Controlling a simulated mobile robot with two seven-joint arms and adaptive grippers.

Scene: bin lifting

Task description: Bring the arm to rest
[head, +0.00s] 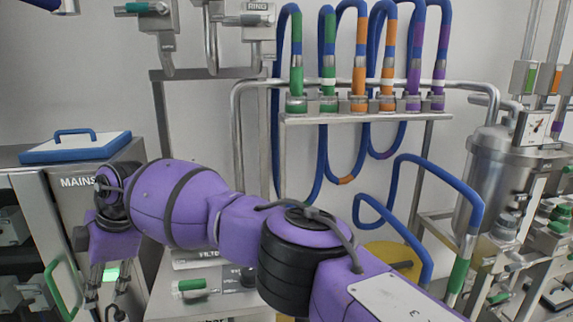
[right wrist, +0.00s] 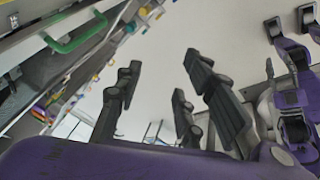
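My right arm (head: 175,203), purple with black joints, reaches from the bottom right of the head view across to the left. Its gripper (head: 106,292) hangs fingers down at the lower left, in front of a steel cabinet with a green handle. In the right wrist view the right gripper (right wrist: 160,90) has its dark fingers spread apart, with nothing between them. My left gripper cannot be made out in the head view.
A steel cabinet (head: 133,152) with a blue-edged lid (head: 75,149) stands at the left. A hose rack (head: 370,117) with looped blue hoses is behind the arm. A steel vessel (head: 497,180) and piping stand at the right. A green handle (right wrist: 75,36) shows in the right wrist view.

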